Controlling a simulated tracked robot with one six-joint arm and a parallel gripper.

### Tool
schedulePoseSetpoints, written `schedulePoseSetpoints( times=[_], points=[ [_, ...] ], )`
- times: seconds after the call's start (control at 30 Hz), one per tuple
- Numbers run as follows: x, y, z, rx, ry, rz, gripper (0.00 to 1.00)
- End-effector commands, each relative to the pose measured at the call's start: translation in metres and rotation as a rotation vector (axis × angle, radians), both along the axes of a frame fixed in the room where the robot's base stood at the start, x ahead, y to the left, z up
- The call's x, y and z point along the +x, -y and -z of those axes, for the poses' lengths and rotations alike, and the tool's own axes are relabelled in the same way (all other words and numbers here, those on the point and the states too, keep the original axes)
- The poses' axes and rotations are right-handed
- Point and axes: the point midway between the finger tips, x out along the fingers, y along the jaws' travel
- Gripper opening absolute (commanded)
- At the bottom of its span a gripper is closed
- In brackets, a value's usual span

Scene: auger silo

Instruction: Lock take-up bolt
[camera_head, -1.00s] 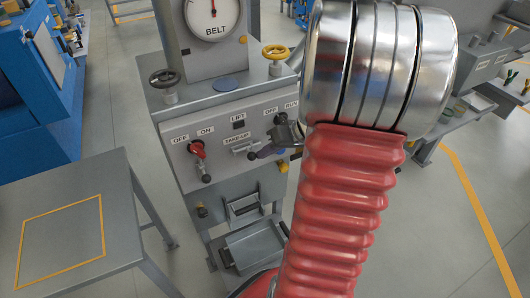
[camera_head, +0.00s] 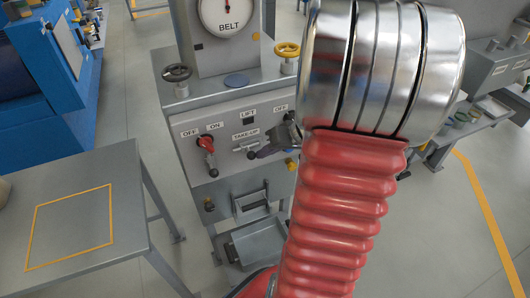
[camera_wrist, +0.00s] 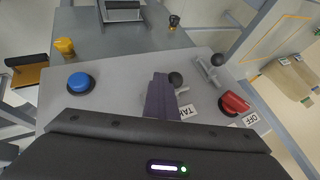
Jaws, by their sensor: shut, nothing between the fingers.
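The take-up bolt (camera_head: 243,147) is a small grey slide bolt with a black ball knob, on the sloped grey panel under the TAKE-UP label (camera_head: 245,134). In the wrist view its black knob (camera_wrist: 176,79) shows just beside my fingertips, with part of the bolt hidden behind them. My gripper (camera_head: 262,151) is at the right end of the bolt in the head view. In the wrist view my gripper (camera_wrist: 160,88) is seen as dark purple fingers, shut and empty. I cannot tell whether the fingers touch the knob.
A red OFF/ON switch (camera_head: 206,144) and a lever with a black ball (camera_wrist: 218,60) are close to the bolt. A blue button (camera_wrist: 80,82) and yellow knob (camera_wrist: 64,46) lie on the other side. Handwheels top the cabinet. A grey table (camera_head: 130,190) stands at left.

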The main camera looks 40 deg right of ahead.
Motion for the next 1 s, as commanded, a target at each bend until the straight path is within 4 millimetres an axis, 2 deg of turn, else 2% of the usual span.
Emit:
schedulePoseSetpoints(
  times=[0.07, 0.37, 1.0],
  points=[
    [-0.003, 0.001, 0.003, 0.007, -0.003, -0.004, 0.0],
    [-0.013, 0.031, 0.009, -0.002, -0.002, -0.001, 0.0],
    [-0.064, 0.048, -0.059, -0.007, -0.001, -0.008, 0.0]
  ],
)
